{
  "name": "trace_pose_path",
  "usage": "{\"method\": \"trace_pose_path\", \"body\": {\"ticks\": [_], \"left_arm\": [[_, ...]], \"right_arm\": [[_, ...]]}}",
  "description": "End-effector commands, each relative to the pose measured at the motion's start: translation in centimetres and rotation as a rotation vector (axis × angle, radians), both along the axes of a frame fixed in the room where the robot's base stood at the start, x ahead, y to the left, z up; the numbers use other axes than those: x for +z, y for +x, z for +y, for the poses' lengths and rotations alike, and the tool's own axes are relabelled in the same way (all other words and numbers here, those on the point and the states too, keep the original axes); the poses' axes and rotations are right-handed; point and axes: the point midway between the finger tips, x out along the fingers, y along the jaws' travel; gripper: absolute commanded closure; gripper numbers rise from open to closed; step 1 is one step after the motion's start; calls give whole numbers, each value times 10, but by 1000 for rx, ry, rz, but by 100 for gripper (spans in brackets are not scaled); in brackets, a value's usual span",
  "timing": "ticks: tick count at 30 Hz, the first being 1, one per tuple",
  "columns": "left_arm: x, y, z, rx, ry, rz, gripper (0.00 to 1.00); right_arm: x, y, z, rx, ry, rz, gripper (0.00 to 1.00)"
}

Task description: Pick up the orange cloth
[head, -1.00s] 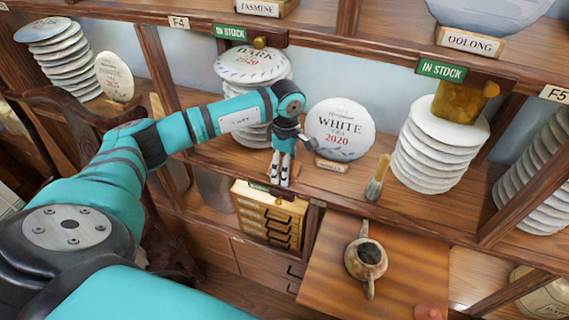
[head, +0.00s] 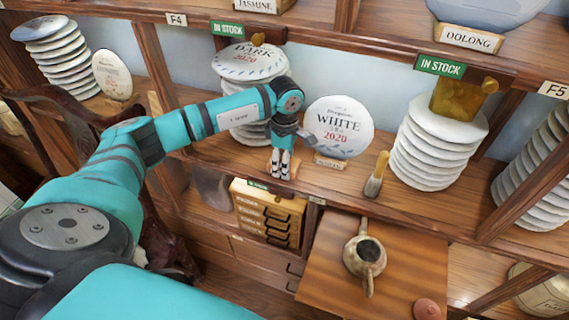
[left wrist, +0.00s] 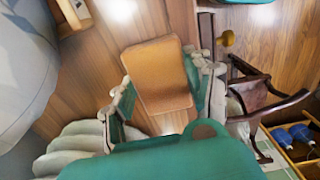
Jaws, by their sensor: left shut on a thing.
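The orange cloth (left wrist: 158,75) shows in the left wrist view as a folded, rounded tan-orange pad between the two fingers of my left gripper (left wrist: 162,95). The gripper is shut on it. In the head view my left gripper (head: 281,176) points down at the shelf's front edge, left of the white tea cake marked WHITE (head: 340,127). There the cloth is mostly hidden by the fingers and cannot be made out clearly. Whether the cloth still touches the shelf, I cannot tell. My right gripper is not in view.
A brush (head: 376,175) and a stack of pale cakes (head: 437,145) stand right on the shelf. The DARK cake stack (head: 249,62) is behind my arm. Below are a small drawer box (head: 265,212) and a teapot (head: 364,256) on a wooden surface (head: 325,262).

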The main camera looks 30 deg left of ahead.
Motion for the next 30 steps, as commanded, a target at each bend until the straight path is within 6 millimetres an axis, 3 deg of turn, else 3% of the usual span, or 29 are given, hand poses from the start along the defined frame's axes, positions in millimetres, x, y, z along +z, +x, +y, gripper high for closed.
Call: {"method": "trace_pose_path", "body": {"ticks": [8,21,30], "left_arm": [[29,-2,0,-1,1,-5,70],[36,-103,-40,-4,3,-2,70],[44,-144,-57,-2,0,-1,70]], "right_arm": [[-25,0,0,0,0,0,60],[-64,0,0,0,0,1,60],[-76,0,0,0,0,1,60]]}}
